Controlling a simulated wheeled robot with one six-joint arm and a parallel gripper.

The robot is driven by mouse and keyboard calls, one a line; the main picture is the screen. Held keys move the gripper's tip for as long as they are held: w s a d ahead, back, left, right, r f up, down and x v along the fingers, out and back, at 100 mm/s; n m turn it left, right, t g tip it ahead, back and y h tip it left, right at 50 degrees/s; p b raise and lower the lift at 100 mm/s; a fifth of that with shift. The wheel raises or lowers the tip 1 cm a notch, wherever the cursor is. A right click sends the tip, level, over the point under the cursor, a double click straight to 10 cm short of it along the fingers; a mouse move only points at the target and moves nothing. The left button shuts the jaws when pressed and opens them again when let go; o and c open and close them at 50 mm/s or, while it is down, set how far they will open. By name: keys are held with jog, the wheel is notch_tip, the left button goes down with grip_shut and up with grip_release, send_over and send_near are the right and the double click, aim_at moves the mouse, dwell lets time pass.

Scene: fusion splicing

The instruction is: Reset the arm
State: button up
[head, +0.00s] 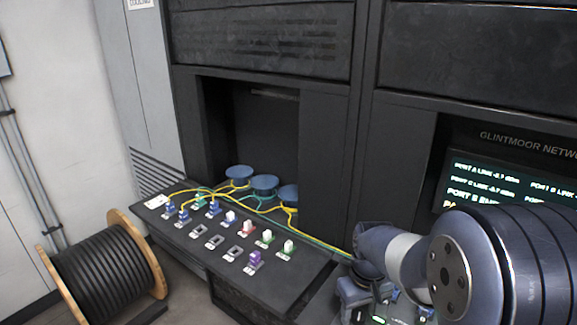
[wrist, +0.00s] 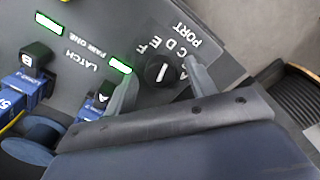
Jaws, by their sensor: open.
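My arm (head: 395,255) fills the lower right of the head view and hides most of the splicing panel there. In the wrist view my gripper (wrist: 163,86) is open, its two grey fingers apart over the panel. A black round knob (wrist: 160,71) with a white mark shows between and just beyond the fingertips, beside the word PORT and a ring of letters. I cannot tell whether a finger touches it. Nothing is seen held.
Blue connectors (wrist: 22,88) with black tops marked A and B sit near the left finger. A sloped shelf (head: 300,270) carries several coloured connectors and yellow and green fibres. A cable drum (head: 98,265) stands at left. A status screen (head: 490,180) is behind my arm.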

jog(key=m, duration=0.6)
jog(key=shift+r, duration=0.95)
jog(key=shift+r, duration=0.1)
